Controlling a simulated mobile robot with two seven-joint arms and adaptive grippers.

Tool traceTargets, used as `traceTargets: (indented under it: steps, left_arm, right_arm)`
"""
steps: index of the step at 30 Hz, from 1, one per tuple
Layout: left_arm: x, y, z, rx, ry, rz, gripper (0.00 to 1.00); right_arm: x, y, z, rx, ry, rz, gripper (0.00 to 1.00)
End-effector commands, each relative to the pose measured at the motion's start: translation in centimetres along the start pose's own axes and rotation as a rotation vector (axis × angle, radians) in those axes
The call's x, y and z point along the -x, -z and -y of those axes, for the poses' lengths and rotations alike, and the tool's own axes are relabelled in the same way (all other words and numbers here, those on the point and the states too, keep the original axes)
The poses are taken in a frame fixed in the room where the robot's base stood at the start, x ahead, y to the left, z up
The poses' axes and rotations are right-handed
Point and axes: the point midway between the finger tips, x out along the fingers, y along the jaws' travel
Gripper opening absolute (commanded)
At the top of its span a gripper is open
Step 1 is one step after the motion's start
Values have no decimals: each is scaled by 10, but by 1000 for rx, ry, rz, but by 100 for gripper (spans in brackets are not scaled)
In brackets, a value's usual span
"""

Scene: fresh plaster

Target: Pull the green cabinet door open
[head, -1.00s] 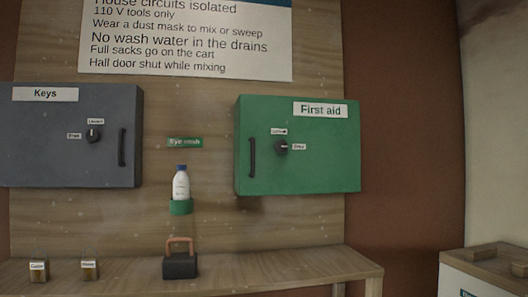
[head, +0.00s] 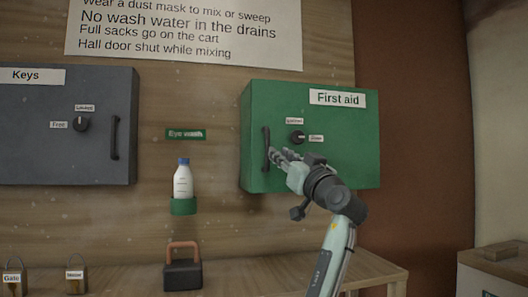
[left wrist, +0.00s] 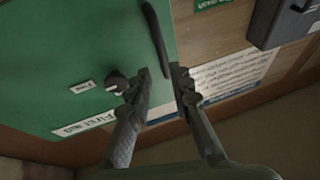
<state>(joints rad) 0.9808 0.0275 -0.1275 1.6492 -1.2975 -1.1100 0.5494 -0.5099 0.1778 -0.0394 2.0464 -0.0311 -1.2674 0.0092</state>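The green cabinet door (head: 345,160), labelled First aid, is shut on the board at the right. Its dark upright handle (head: 266,149) is on the door's left side, and a dark knob (head: 297,137) with two small labels is right of it. My left gripper (head: 279,155) is at the handle's lower part. In the left wrist view the handle (left wrist: 155,35) runs down between the two spread fingertips of that gripper (left wrist: 160,72), and the knob (left wrist: 116,82) is beside one finger. The fingers look open; contact with the handle is unclear. My right gripper is out of view.
A grey Keys cabinet (head: 60,150) hangs at left. An eye wash bottle (head: 183,180) sits in a green holder (head: 183,207) between the cabinets.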

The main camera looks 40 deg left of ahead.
Motion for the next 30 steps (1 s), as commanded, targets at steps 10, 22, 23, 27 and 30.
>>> traceTargets:
  steps: [10, 22, 23, 27, 30]
  left_arm:
    - [-38, 16, 8, 13, 22, -16, 20]
    - [-79, 13, 8, 16, 18, -14, 20]
    - [-79, 13, 7, 16, 18, -14, 20]
    - [-80, 13, 7, 16, 17, -14, 20]
    - [-79, 13, 7, 15, 17, -14, 17]
  right_arm:
    - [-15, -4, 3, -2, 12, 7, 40]
    - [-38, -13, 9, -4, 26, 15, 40]
    - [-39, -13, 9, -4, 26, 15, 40]
    - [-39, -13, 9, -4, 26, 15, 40]
    - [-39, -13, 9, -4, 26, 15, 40]
